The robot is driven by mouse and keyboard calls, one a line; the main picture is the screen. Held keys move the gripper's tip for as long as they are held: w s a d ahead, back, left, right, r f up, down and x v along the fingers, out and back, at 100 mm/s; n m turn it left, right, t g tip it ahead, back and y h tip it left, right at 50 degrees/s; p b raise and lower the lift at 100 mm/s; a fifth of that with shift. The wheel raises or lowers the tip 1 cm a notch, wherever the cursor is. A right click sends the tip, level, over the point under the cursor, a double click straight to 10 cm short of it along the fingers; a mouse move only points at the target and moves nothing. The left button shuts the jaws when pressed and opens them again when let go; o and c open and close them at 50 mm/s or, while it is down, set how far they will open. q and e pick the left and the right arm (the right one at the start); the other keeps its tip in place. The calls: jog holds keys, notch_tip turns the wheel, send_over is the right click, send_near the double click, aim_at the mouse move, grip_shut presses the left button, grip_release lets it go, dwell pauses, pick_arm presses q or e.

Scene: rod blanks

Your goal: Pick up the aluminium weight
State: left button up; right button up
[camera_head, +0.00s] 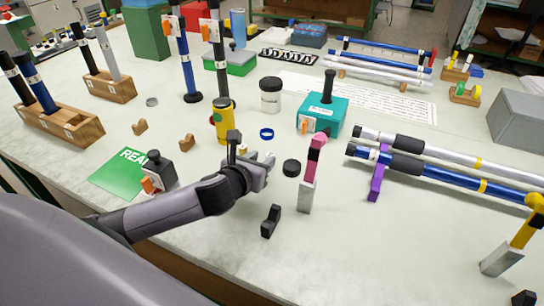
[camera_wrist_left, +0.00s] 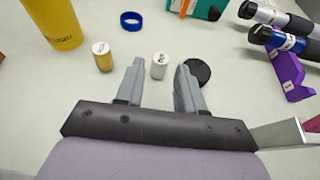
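The aluminium weight (camera_wrist_left: 158,66) is a small light-grey cylinder standing on the table in the left wrist view. My left gripper (camera_wrist_left: 160,72) is open, and the weight shows in the gap between its two fingertips, with space on both sides. A similar brass-coloured weight (camera_wrist_left: 103,57) stands to the left of the fingers. In the head view my left gripper (camera_head: 268,163) is low over the table, and it mostly hides the aluminium weight there. My right gripper is not in view.
A black disc (camera_wrist_left: 198,72) lies close by the right finger. A blue ring (camera_head: 266,133), a yellow canister (camera_head: 222,122) and a pink-and-grey upright piece (camera_head: 311,170) stand around the gripper. Rods on a purple rest (camera_head: 377,180) lie to the right.

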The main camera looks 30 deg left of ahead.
aim_at(269, 155)
pick_arm(q)
jog(key=shift+x, duration=2.95)
grip_shut()
